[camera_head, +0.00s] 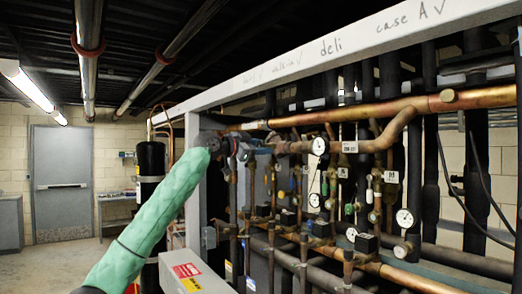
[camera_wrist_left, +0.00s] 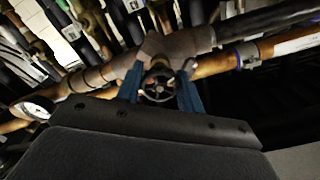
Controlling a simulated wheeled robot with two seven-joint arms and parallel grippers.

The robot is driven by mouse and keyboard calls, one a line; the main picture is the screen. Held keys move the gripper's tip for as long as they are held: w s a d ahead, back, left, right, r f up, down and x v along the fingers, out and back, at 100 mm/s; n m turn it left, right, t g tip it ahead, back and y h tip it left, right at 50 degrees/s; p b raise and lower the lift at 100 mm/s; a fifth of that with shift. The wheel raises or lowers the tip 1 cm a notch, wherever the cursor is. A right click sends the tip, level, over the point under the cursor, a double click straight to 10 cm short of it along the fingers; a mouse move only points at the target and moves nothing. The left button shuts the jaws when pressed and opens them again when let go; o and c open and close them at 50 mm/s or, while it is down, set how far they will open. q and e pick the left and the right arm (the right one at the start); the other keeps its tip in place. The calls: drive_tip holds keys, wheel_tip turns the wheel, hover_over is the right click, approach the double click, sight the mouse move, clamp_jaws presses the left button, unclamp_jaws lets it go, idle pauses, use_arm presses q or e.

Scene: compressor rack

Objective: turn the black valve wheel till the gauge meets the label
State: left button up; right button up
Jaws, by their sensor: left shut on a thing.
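The black valve wheel (camera_wrist_left: 158,85) is a small spoked wheel on a pipe fitting in the left wrist view. My left gripper (camera_wrist_left: 160,88) has its blue fingers on either side of the wheel and is shut on it. In the head view my left arm, in a green sleeve, reaches to the left end of the rack, with the gripper (camera_head: 231,146) at the pipes; the wheel is hard to make out there. A round white gauge (camera_head: 319,145) sits on the upper pipe, with a white label (camera_head: 350,147) to its right. A gauge (camera_wrist_left: 36,108) also shows in the wrist view, its needle unreadable. My right gripper is out of view.
The white rack beam (camera_head: 330,48) runs above the copper pipe (camera_head: 400,108). More gauges (camera_head: 404,218) and valves crowd the rack below. A grey box (camera_head: 190,272) stands at the lower front. Open floor lies left, before the grey door (camera_head: 61,185).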

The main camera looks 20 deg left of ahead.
use_arm(q)
drive_tip(key=shift+m, duration=0.9)
drive_tip(key=m, duration=0.2)
drive_tip(key=shift+m+b, duration=0.3)
drive_tip(key=shift+m, duration=0.6)
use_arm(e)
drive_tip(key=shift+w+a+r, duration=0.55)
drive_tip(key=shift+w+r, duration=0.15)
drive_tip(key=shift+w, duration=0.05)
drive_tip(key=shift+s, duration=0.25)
use_arm(q)
drive_tip(key=o, duration=1)
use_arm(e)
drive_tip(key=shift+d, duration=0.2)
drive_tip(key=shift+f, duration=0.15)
